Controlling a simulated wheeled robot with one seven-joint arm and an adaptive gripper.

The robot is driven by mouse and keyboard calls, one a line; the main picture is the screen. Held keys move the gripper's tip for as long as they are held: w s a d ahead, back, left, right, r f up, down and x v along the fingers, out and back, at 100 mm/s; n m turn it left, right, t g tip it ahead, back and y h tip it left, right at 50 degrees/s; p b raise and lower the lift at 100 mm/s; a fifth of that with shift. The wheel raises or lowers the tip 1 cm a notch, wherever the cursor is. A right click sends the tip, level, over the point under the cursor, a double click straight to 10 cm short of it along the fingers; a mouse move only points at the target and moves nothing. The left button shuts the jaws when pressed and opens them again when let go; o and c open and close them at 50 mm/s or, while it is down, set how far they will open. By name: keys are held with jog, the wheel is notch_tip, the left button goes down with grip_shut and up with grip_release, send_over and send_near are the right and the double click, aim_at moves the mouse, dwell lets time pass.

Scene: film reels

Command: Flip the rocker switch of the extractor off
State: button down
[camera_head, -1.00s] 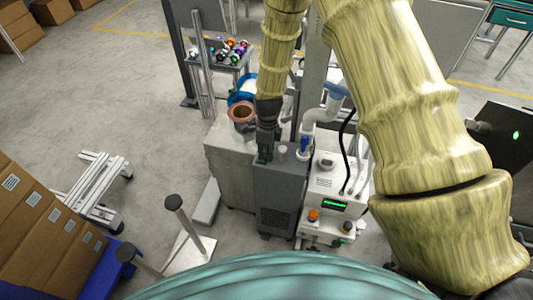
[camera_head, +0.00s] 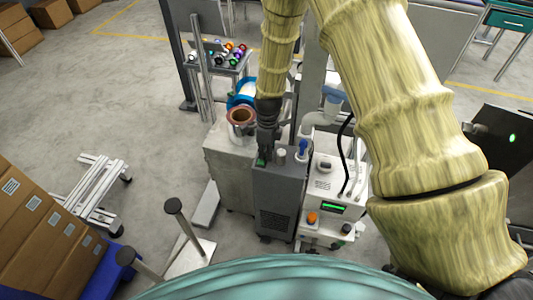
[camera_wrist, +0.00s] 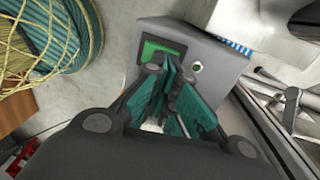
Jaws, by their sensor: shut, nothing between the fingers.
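The extractor is a grey box (camera_head: 277,208) with a dark vent grille in its front, standing in the middle of the head view. Its grey top (camera_wrist: 222,66) shows in the wrist view. A green rectangular rocker switch (camera_wrist: 158,50) is set in a dark frame there, and a bit of green (camera_head: 261,162) shows on the top's left side in the head view. My gripper (camera_head: 265,152) points down at this side of the top. In the wrist view its teal fingers (camera_wrist: 172,82) are together and overlap the switch's lower right edge. I cannot tell whether they touch it.
A white machine (camera_head: 326,185) with a green display stands close on the extractor's right. A pale cabinet (camera_head: 229,165) with a copper-coloured ring is on its left. A blue-capped post (camera_head: 303,147) rises at the extractor's back right.

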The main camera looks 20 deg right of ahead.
notch_tip(320, 180, up, 4)
jog(key=p, duration=0.3)
jog(key=shift+s+a+r, duration=0.1)
jog(key=shift+s, duration=0.05)
jog(key=shift+r+b, duration=0.2)
jog(key=shift+b, duration=0.1)
notch_tip(320, 180, up, 9)
jog(key=s+b, duration=0.1)
jog(key=shift+a, duration=0.35)
jog(key=shift+s, duration=0.1)
jog(key=s+d+f+n, duration=0.2)
jog(key=s+f+n, duration=0.5)
jog(key=f, duration=0.5)
jog(key=s+f+n, duration=0.4)
jog(key=s+n, duration=0.1)
jog(key=s, duration=0.4)
jog(key=s+f+n, duration=0.4)
jog(key=s+n, duration=0.2)
jog(key=s, duration=0.4)
jog(key=s+f+n+t, duration=0.1)
jog(key=s+f+n, duration=0.3)
jog(key=s, duration=0.5)
jog(key=shift+s+f+n+h, duration=0.15)
jog(key=shift+n+h, duration=0.15)
jog(key=shift+n, duration=0.9)
